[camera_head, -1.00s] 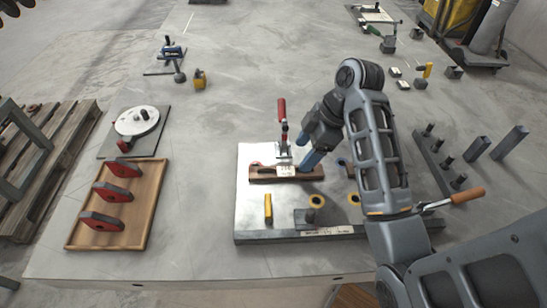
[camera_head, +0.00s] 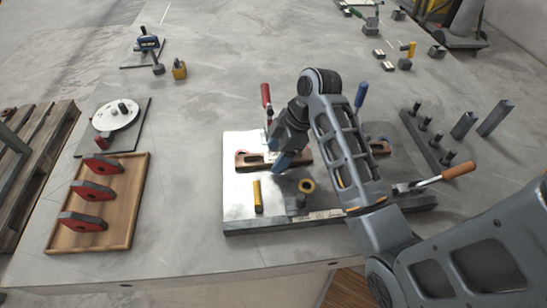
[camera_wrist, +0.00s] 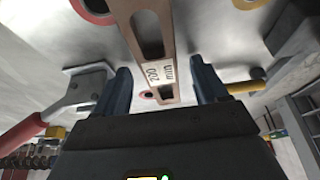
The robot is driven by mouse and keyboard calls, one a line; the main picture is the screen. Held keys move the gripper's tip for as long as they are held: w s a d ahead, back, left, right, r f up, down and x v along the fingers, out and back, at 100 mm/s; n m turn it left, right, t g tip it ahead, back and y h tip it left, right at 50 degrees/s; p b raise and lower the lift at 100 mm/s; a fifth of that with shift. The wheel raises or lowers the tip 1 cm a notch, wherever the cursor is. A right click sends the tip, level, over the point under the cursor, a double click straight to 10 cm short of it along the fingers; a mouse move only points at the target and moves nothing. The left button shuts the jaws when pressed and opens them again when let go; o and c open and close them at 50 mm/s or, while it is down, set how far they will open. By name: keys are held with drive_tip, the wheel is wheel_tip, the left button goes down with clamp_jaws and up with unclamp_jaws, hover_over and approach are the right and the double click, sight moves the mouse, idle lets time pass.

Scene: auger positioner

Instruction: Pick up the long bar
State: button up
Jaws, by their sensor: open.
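A long brown bar (camera_head: 243,160) with slots and a white label lies on the pale metal plate (camera_head: 236,190) in the head view. In the wrist view the bar (camera_wrist: 150,45) shows a "200 mm" label and runs from the top edge down between my fingers. My gripper (camera_head: 282,163) is open, pointing down over the bar. In the wrist view its two blue fingers (camera_wrist: 160,84) stand one on each side of the bar's near end, apart from it. My gripper hides part of the bar in the head view.
A red-handled clamp (camera_head: 266,97) stands behind the bar. A yellow pin (camera_head: 257,196) and a ring (camera_head: 307,186) are in front. A wooden tray (camera_head: 126,205) with red-and-grey parts sits left.

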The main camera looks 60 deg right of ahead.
drive_tip(key=shift+c, duration=0.3)
clamp_jaws()
idle(0.3)
